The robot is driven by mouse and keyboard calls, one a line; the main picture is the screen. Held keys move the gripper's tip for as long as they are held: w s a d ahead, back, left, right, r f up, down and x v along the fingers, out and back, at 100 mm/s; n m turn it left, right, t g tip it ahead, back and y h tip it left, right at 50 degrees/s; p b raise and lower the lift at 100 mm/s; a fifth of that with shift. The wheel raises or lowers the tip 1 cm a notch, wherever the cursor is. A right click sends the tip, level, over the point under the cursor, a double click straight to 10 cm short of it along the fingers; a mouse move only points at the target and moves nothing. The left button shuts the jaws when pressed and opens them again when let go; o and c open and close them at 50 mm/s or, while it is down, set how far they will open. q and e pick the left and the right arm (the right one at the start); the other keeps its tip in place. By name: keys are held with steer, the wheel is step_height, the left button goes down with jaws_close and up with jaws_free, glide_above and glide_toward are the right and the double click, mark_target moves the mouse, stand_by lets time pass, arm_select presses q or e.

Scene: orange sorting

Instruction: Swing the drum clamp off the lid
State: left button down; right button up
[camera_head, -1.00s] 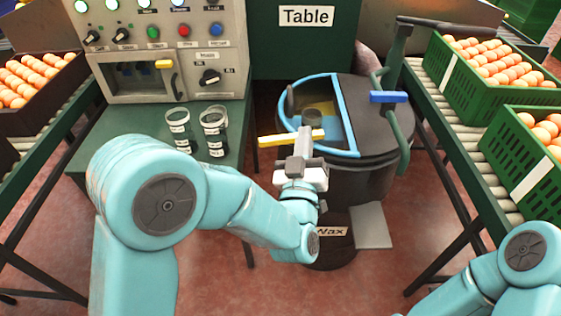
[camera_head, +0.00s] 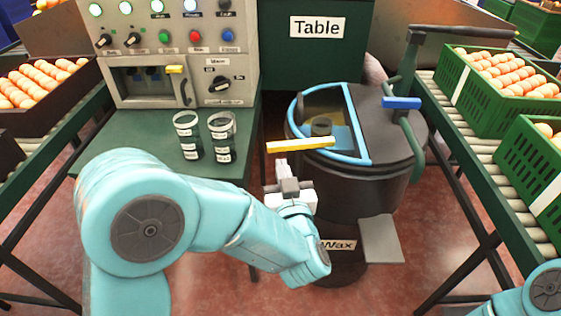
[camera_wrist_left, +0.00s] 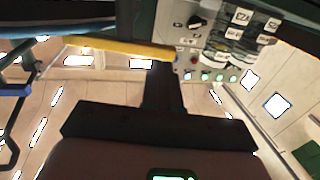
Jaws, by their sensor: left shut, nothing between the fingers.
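The dark wax drum (camera_head: 345,195) stands right of centre in the head view. Its dark lid (camera_head: 385,140) covers the right part, and a blue rim (camera_head: 368,125) frames the opening at left. A green bent bar with a blue grip (camera_head: 401,103) lies over the lid's right side. A yellow bar (camera_head: 300,145) crosses the drum's near-left edge; I cannot tell which of these is the clamp. My left gripper (camera_head: 282,168) is shut and empty just below the yellow bar. In the left wrist view the yellow bar (camera_wrist_left: 120,46) passes beyond the dark fingers (camera_wrist_left: 163,80). My right gripper is out of view.
Two labelled jars (camera_head: 221,135) stand on the green table (camera_head: 130,145) left of the drum, by a control panel (camera_head: 185,50). Green crates of oranges (camera_head: 500,110) sit on a roller conveyor at right. A grey pedal (camera_head: 381,240) juts from the drum's front.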

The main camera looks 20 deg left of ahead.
mark_target(278, 149)
arm_select(q)
steer(key=shift+b+x, duration=0.3)
steer(key=shift+x, duration=1.6)
